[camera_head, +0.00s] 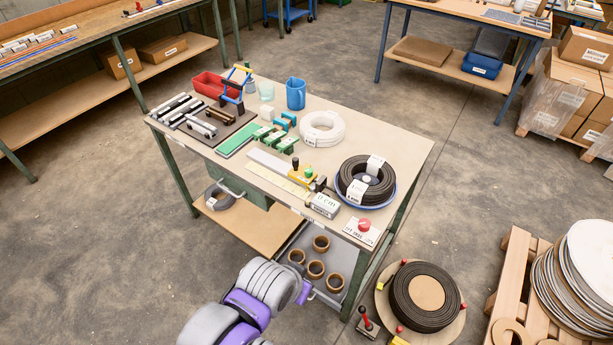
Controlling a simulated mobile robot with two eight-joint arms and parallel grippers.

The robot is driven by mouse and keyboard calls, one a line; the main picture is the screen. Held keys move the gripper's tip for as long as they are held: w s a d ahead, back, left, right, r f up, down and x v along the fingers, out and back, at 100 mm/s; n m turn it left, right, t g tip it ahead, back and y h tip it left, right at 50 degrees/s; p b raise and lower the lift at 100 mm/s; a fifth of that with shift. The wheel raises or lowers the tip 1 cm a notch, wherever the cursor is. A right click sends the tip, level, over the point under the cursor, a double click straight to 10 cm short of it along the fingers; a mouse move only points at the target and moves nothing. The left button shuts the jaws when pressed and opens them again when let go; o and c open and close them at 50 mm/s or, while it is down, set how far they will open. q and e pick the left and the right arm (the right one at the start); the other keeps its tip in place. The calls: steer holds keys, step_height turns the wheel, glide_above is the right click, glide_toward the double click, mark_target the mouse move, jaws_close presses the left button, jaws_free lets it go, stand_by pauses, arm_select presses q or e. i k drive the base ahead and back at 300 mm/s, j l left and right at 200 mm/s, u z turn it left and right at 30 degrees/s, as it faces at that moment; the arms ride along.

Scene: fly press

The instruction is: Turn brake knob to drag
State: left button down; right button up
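A red round knob (364,224) sits on a white label plate (361,235) at the near right corner of the workbench (405,150). The plate carries small dark lettering, too small to read surely, so the knob's setting cannot be told. Part of one of my arms, grey and purple, rises from the bottom edge, left of and below the knob and apart from it. No gripper fingers show in the head view, and my other arm is not seen.
A black cable coil in a blue dish (365,202) and a small labelled box (325,205) stand near the knob. A floor turntable holds a dark reel (449,298), with a red-handled lever (367,320) beside it. Open floor (450,190) lies right of the bench.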

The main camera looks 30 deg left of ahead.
mark_target(364, 224)
steer(key=i+j+u, duration=0.1)
steer(key=i+u, duration=0.15)
steer(key=u, duration=0.25)
steer(key=i+u, duration=0.25)
steer(key=u, duration=0.25)
